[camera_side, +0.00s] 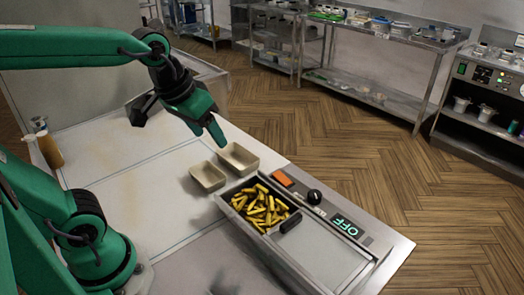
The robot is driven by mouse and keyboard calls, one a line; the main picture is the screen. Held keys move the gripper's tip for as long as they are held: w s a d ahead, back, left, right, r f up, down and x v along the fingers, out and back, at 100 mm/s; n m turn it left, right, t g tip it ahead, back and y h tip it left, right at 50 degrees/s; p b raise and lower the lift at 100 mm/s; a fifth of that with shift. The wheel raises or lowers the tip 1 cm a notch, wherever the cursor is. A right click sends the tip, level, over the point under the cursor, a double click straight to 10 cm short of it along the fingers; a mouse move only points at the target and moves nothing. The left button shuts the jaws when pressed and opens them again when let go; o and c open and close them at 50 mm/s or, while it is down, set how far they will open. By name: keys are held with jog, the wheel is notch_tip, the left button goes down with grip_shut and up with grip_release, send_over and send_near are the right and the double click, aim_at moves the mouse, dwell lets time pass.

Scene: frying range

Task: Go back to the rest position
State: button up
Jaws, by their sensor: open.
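My gripper (176,120) is open and empty. It hangs in the air above the white worktop, up and to the left of two small beige trays. One fingertip is dark and the other is green. My green arm reaches in from the left edge, and its base stands at the lower left. A basket of yellow fries (262,206) sits in the fryer (318,262), with a black handle (290,223) at its right side. The fryer's panel has a display (346,226) reading OFF.
The two beige trays, left (207,176) and right (239,158), stand behind the basket. An orange switch (282,178) and a black knob (314,197) are on the fryer panel. Bottles (49,150) stand at the left. The worktop (125,185) between is clear.

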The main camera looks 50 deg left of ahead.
jog(key=shift+m+t, duration=0.5)
jog(key=shift+m, duration=0.3)
jog(key=s, duration=0.1)
jog(key=s+a+f, duration=0.1)
jog(key=s, duration=0.3)
jog(key=shift+s+a+f, duration=0.1)
jog(key=shift+a+f, duration=0.05)
jog(key=shift+f, duration=0.15)
